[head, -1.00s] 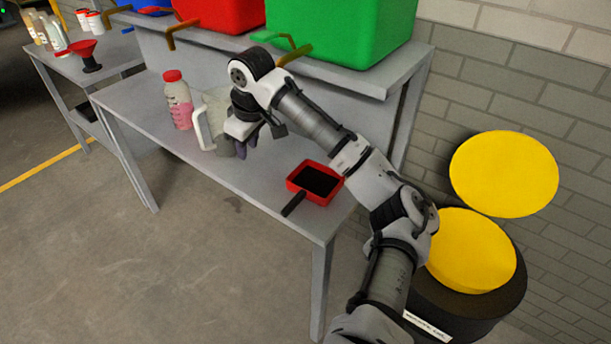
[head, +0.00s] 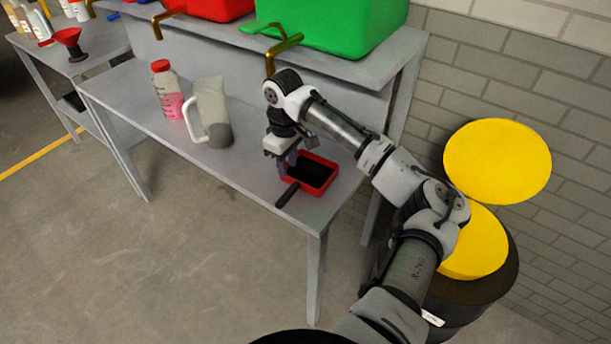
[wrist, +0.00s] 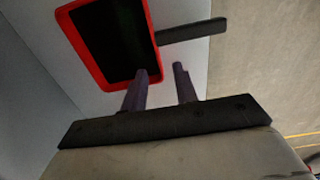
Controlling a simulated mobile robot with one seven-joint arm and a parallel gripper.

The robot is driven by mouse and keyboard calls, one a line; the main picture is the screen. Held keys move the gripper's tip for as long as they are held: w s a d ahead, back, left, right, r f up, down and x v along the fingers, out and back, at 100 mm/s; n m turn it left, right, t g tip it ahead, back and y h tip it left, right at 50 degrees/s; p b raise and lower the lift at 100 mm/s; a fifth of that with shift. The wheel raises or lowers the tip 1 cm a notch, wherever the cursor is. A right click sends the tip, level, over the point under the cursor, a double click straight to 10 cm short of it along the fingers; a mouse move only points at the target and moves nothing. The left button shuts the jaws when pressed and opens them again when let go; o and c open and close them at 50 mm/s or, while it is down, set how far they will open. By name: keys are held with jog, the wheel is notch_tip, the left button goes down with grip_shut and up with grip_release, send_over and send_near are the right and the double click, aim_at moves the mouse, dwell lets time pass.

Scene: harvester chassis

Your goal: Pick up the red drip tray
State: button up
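The red drip tray (head: 322,186) lies on the grey workbench (head: 240,178) near its right end. It has a dark inside and a black handle (head: 287,195) pointing toward the front edge. In the wrist view the tray (wrist: 97,86) is at upper left, with its handle (wrist: 190,31) reaching right. My gripper (wrist: 160,73) is open and empty, its two dark fingers apart. In the head view my gripper (head: 287,165) is over the tray's left side, near the handle's base. The fingertips appear just short of the handle in the wrist view, with nothing between them.
A clear measuring jug (head: 212,115) and a pink-filled bottle (head: 168,92) with a red cap stand left on the bench. A shelf with a green tank (head: 335,25) and taps overhangs the back. A drum with a yellow lid (head: 475,245) stands at right.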

aim_at(300, 183)
notch_tip(300, 183, down, 5)
jog(key=shift+d+r+p, duration=0.1)
jog(key=shift+p, duration=0.75)
grip_shut()
